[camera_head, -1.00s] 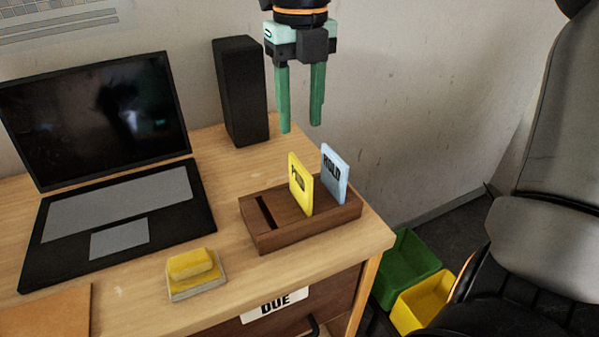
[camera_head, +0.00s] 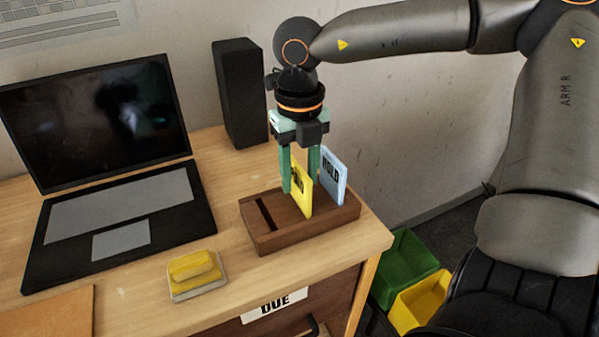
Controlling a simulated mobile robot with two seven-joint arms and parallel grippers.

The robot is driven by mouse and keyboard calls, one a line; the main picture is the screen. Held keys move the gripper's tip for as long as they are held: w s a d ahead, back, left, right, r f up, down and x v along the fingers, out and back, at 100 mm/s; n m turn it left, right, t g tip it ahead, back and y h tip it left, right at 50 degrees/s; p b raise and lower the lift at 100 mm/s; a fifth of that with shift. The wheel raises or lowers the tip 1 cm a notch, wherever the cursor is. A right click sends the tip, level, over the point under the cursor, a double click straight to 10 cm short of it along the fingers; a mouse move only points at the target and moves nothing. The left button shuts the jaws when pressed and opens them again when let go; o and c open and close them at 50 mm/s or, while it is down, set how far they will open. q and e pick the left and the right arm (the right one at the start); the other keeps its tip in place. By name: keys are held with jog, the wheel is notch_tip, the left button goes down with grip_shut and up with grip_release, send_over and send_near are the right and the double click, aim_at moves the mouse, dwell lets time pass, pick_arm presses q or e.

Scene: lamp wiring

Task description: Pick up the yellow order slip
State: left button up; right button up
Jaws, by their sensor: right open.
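The yellow order slip (camera_head: 301,198) stands upright in a slot of the brown wooden holder (camera_head: 285,237) near the desk's right corner. A light blue slip marked HOLD (camera_head: 333,179) stands upright in the slot to its right. My right gripper (camera_head: 300,180) points down over the yellow slip. Its green fingers are open, one in front of the slip's left side and the other at its upper right, near the blue slip. Whether they touch the slip I cannot tell. The fingers hide part of the yellow slip's top and lettering. My left gripper is not in view.
A laptop (camera_head: 115,205) and a black speaker (camera_head: 241,95) stand to the left. A yellow sponge-like block on a small dish (camera_head: 197,290) lies in front of the holder. Green (camera_head: 402,268) and yellow (camera_head: 418,300) bins stand on the floor at right.

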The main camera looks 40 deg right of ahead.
grip_shut()
dwell(0.7)
